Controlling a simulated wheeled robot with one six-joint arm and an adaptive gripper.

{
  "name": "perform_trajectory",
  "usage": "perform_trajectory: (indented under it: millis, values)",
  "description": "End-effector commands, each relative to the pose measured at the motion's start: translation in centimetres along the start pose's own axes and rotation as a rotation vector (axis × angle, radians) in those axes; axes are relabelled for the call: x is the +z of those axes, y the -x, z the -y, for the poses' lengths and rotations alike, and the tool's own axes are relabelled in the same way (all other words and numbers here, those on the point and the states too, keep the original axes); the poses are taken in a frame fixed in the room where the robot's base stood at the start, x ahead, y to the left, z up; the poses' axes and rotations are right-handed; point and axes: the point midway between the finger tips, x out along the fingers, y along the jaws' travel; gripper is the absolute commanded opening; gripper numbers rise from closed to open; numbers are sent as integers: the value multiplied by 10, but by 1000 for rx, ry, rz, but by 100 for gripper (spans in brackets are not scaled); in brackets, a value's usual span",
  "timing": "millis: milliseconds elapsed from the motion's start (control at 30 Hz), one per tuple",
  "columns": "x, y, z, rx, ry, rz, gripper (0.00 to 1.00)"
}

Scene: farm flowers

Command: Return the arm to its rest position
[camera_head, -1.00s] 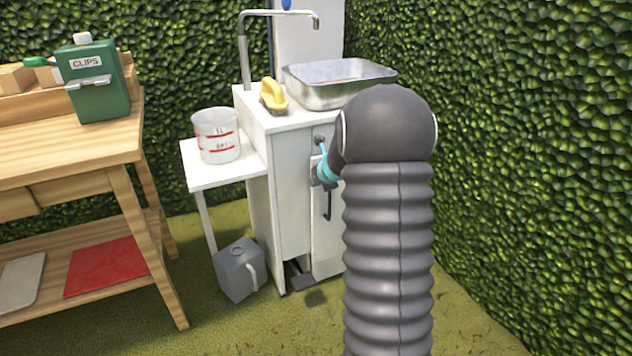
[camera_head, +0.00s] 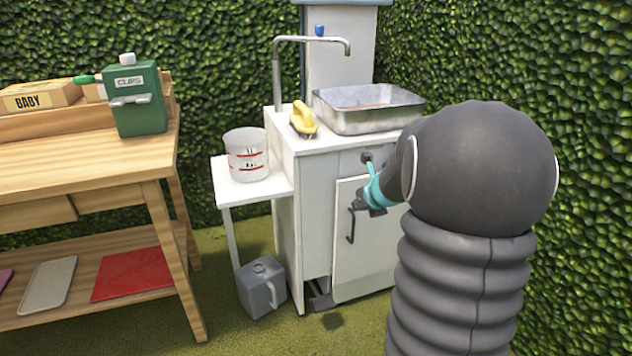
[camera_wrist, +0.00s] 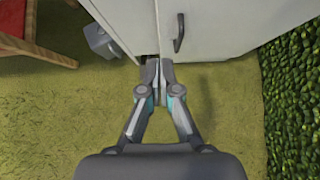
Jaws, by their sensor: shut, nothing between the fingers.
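My gripper (camera_wrist: 152,76) is shut and empty in the wrist view. It points down past the white cabinet front, with its fingertips together over the cabinet's lower edge as seen from there. In the head view my grey arm fills the right of the picture. Only a bit of my gripper's turquoise and dark parts (camera_head: 374,193) shows, in front of the white sink cabinet (camera_head: 318,225). Whether it touches the cabinet door cannot be told.
A metal basin (camera_head: 368,110) and a yellow brush (camera_head: 303,120) sit on the cabinet. A measuring jug (camera_head: 247,160) stands on the side shelf. A grey can (camera_head: 262,288) is on the grass. A wooden bench (camera_head: 85,160) is at left; a hedge (camera_head: 590,110) closes the right.

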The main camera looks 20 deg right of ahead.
Motion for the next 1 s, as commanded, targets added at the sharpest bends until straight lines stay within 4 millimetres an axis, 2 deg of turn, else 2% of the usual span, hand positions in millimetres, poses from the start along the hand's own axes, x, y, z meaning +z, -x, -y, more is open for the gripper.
perform_trajectory:
  millis: [167,267,367,533,667,900,1000]
  values:
    - [0,0,0,0,15,0,0]
    - [-1,0,-2,8,92,-1,0]
    - [-6,0,-8,41,273,-16,0]
    - [-46,4,-32,168,748,-88,0]
    - [-72,29,-58,286,1164,-108,0]
    - [-120,105,-121,531,1995,-76,0]
    - [-138,136,-139,612,2283,-57,0]
